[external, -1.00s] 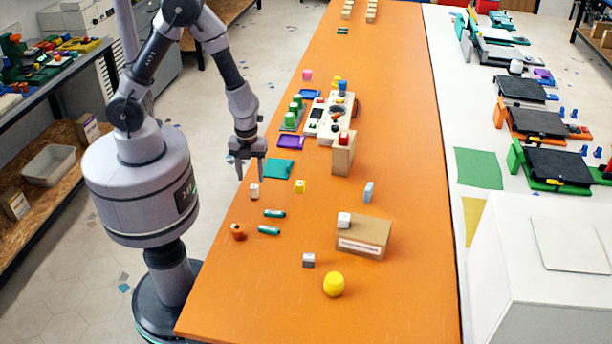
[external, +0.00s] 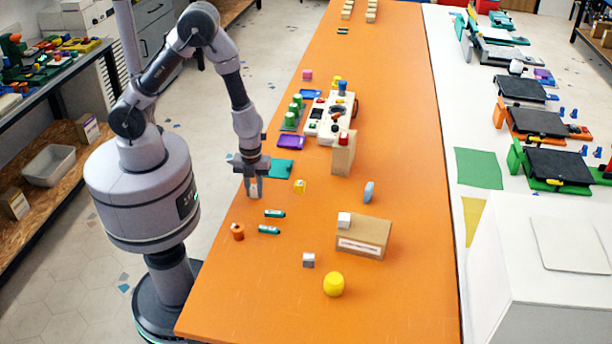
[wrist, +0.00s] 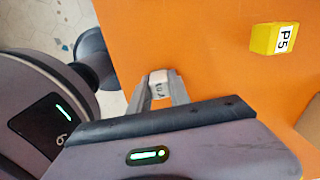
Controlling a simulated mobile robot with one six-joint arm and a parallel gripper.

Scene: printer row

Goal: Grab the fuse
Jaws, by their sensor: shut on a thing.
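The fuse (external: 254,191) is a small, mostly white piece standing near the left edge of the orange table. My gripper (external: 253,190) is down over it, with one finger on each side, and is shut on it. In the wrist view the fuse's pale top (wrist: 159,79) with small dark print shows between the two fingertips (wrist: 160,86). The fingers hide most of its sides. I cannot tell whether its underside is touching the table.
A yellow cube (external: 299,186) marked P5 stands to the right of my gripper. Teal batteries (external: 274,213) and an orange spool-like piece (external: 237,232) lie nearer the camera. A teal mat (external: 282,169) lies just behind. The orange table (external: 400,290) is clear at front right.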

